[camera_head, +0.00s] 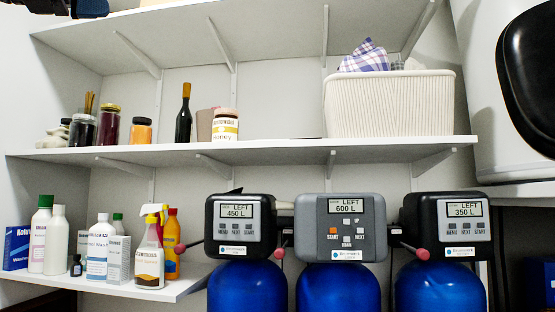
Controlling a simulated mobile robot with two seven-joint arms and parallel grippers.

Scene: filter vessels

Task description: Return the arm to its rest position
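Neither of my grippers can be made out for certain in the head view. A dark blue and black object (88,8) is cut off by the top left corner. I cannot tell whether it is part of my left arm or a thing on the top shelf. Three blue filter vessels stand at the lower right with control heads on top. The left head (240,226) reads LEFT 450 L, the middle head (342,226) LEFT 600 L and the right head (445,226) LEFT 350 L. No arm or gripper touches them.
The middle shelf (270,151) holds jars, a dark bottle (184,114), a honey jar (225,125) and a white basket (390,104) with checked cloth. Cleaning bottles stand on the lower left shelf (150,289). A white appliance (490,80) fills the right side.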

